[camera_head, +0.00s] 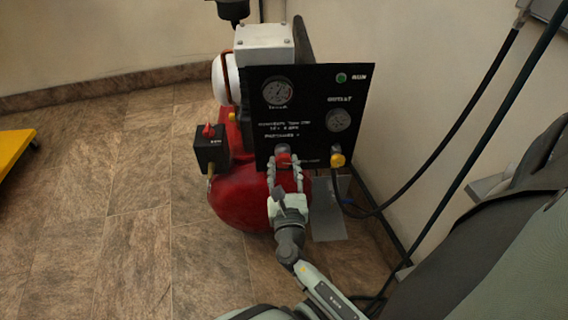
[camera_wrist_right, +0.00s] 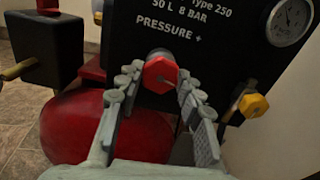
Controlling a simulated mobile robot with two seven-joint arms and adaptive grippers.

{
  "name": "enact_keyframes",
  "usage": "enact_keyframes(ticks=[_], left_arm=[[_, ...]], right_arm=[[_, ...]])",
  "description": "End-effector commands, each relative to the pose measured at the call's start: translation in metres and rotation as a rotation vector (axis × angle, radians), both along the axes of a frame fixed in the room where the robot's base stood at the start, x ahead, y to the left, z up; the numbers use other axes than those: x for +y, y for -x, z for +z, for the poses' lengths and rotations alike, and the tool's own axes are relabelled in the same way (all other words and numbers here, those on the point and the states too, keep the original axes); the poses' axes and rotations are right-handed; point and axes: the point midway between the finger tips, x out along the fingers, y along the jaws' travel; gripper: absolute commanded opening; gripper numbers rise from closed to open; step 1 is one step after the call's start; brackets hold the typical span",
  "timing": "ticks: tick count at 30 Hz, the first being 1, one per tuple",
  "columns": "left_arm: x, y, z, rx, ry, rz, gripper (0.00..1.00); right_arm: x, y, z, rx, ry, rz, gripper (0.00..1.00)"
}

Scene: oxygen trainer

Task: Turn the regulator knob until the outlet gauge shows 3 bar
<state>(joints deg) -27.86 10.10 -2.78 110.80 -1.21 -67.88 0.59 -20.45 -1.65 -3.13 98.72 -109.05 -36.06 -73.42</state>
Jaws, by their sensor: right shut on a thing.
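The red regulator knob (camera_wrist_right: 160,75) sits low on the black panel (camera_head: 318,110), under the "PRESSURE +" lettering; it also shows in the head view (camera_head: 283,155). My right gripper (camera_head: 285,170) is at the knob, with one finger on each side, shut on it; its fingers also show in the wrist view (camera_wrist_right: 158,85). The outlet gauge (camera_head: 339,120) is at the panel's right; its needle is too small to read. It is partly in the wrist view (camera_wrist_right: 292,20), cut by the edge. My left gripper is not in view.
A second gauge (camera_head: 277,92) is at the panel's upper left. A yellow fitting (camera_head: 337,160) with a black hose is right of the knob. A black box (camera_head: 211,152) with a red switch stands left, by the red tank (camera_head: 240,200). A wall is close on the right.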

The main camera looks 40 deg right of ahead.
Motion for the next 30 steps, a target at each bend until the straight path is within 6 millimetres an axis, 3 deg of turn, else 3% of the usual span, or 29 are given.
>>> enact_keyframes(ticks=[10, 11, 15, 30], left_arm=[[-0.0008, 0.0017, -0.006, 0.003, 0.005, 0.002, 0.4], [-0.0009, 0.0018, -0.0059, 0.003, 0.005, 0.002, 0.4], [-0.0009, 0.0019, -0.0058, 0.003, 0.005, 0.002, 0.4], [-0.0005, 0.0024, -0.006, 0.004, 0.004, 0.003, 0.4]], right_arm=[[-0.0004, -0.0006, 0.0004, 0.015, 0.026, 0.0, 0.07], [-0.0005, -0.0006, 0.0005, 0.015, 0.026, 0.0, 0.39], [-0.0004, -0.0006, 0.0004, 0.015, 0.026, 0.0, 0.56], [-0.0002, -0.0002, 0.0, 0.015, 0.025, -0.001, 0.57]])
